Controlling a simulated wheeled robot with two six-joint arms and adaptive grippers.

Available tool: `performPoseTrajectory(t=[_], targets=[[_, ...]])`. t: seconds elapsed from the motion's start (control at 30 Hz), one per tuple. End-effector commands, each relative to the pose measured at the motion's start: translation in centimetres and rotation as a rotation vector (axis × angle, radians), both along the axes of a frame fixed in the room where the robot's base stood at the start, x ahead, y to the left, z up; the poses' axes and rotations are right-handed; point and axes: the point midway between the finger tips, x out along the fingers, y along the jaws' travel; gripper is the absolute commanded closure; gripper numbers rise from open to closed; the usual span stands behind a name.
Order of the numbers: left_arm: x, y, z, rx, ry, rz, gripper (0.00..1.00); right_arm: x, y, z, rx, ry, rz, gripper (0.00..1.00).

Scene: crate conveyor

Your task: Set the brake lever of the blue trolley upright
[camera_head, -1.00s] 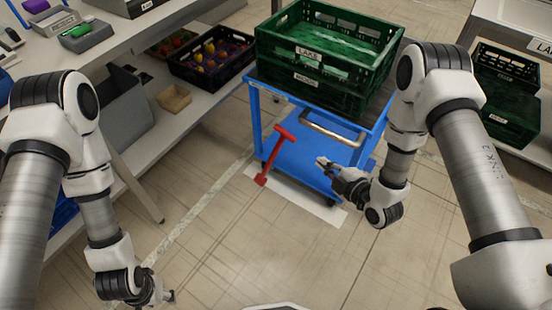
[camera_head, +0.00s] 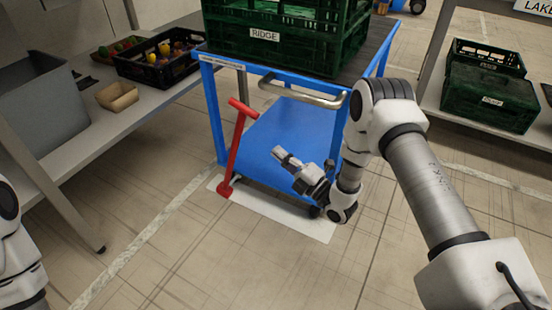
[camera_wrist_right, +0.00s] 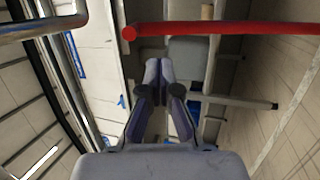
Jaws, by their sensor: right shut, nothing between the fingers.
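The blue trolley (camera_head: 290,77) stands ahead in the head view. Its red brake lever (camera_head: 236,145) has its foot low at the trolley's near left corner and a short crossbar on top. It leans to the right in the picture. My right gripper (camera_head: 281,156) is shut and empty, to the right of the lever and apart from it, in front of the trolley's lower deck. In the right wrist view the lever (camera_wrist_right: 225,30) crosses the top right, beyond the closed fingertips (camera_wrist_right: 158,68). My left gripper is out of view.
A silver push handle (camera_head: 300,92) sits above my right gripper. Green crates (camera_head: 285,40) stand on the trolley. A shelf on the left holds a small brown box (camera_head: 117,96) and a black crate (camera_head: 150,66). The floor in front is clear.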

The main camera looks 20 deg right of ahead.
Motion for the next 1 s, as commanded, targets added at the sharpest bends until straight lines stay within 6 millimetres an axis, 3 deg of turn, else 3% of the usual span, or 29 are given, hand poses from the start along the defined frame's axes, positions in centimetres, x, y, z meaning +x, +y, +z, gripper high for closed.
performPoseTrajectory(t=[0.03, 0.3, 0.5, 1.0], targets=[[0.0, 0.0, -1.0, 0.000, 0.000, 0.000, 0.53, 1.0, 0.6, -0.1, -0.003, -0.005, 0.002, 1.00], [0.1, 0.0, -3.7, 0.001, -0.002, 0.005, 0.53, 6.1, 3.1, 1.5, -0.003, -0.005, 0.002, 1.00], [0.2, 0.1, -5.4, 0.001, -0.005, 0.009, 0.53, 8.9, 4.4, 2.6, -0.001, -0.003, 0.001, 1.00], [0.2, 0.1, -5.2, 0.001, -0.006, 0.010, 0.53, 9.9, 5.0, 3.4, -0.004, 0.006, 0.001, 1.00]])
